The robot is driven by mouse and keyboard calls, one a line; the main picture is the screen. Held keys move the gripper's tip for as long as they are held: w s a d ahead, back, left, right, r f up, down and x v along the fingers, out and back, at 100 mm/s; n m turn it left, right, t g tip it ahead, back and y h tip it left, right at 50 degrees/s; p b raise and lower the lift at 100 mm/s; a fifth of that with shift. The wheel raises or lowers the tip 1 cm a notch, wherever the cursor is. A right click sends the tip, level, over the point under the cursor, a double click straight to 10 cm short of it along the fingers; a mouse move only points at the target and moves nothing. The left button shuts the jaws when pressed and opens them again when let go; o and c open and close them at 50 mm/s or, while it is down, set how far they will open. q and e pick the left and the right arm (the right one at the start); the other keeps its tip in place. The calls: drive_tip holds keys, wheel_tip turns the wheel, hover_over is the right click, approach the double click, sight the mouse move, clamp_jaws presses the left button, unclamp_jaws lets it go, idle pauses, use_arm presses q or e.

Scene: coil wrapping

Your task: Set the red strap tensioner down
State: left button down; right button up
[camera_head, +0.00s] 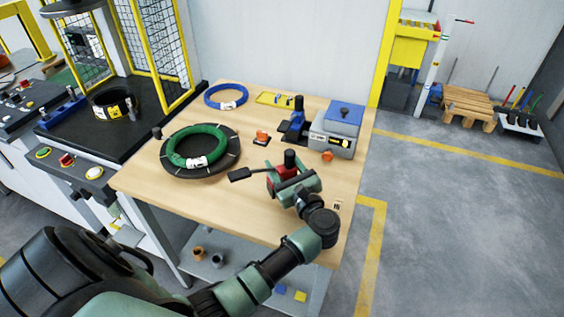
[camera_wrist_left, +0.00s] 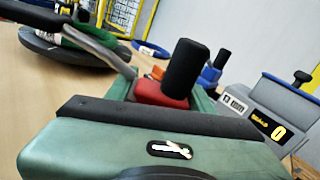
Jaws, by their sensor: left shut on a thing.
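The red strap tensioner (camera_head: 287,171) has a red body, a black upright knob and a long black-ended lever pointing left. It is at the right front part of the wooden table (camera_head: 240,215). My left gripper (camera_head: 282,183) is shut on it, and the gripper hides much of its body. In the left wrist view the red body (camera_wrist_left: 160,92) and black knob show just beyond my green gripper (camera_wrist_left: 150,120). I cannot tell whether the tensioner touches the tabletop. My right gripper is not in view.
A green coil (camera_head: 197,147) lies on a black round turntable left of the tensioner. A grey scale-like device (camera_head: 332,140) and a blue tool (camera_head: 294,126) stand behind it. A blue coil (camera_head: 226,96) and yellow tray (camera_head: 275,98) lie further back. Bare tabletop lies in front.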

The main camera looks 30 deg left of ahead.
use_arm(q)
drive_tip(key=shift+r, duration=0.1)
drive_tip(key=c, duration=0.9)
unclamp_jaws()
drive_tip(key=shift+f, duration=0.2)
drive_tip(key=o, duration=0.3)
